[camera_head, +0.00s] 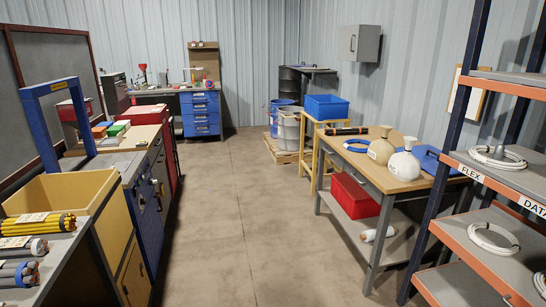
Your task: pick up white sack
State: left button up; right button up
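Two round sacks with tied necks stand upright side by side on the wooden-topped table at the right. The nearer, paler off-white sack (404,166) is close to the front edge of the tabletop (373,177). The slightly smaller, more beige sack (380,151) stands just behind it to the left. Neither of my grippers shows in the head view, so their state cannot be seen.
A red bin (354,196) and a white roll (376,234) lie below. A cable rack (490,187) stands right. The middle floor (250,200) is clear.

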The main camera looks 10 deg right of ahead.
aim_at(404, 166)
jog(key=i+z, duration=0.35)
jog(key=i+j+z, duration=0.1)
jog(key=i+z, duration=0.25)
jog(key=i+j+z, duration=0.2)
jog(key=i+z, duration=0.15)
jog(key=i+j+z, duration=0.1)
jog(key=z, duration=0.3)
jog(key=i+j+z, duration=0.45)
jog(key=z, duration=0.3)
jog(key=i+j+z, duration=0.25)
jog(key=j+z, duration=0.25)
jog(key=i+j+z, duration=0.1)
jog(key=j+z, duration=0.2)
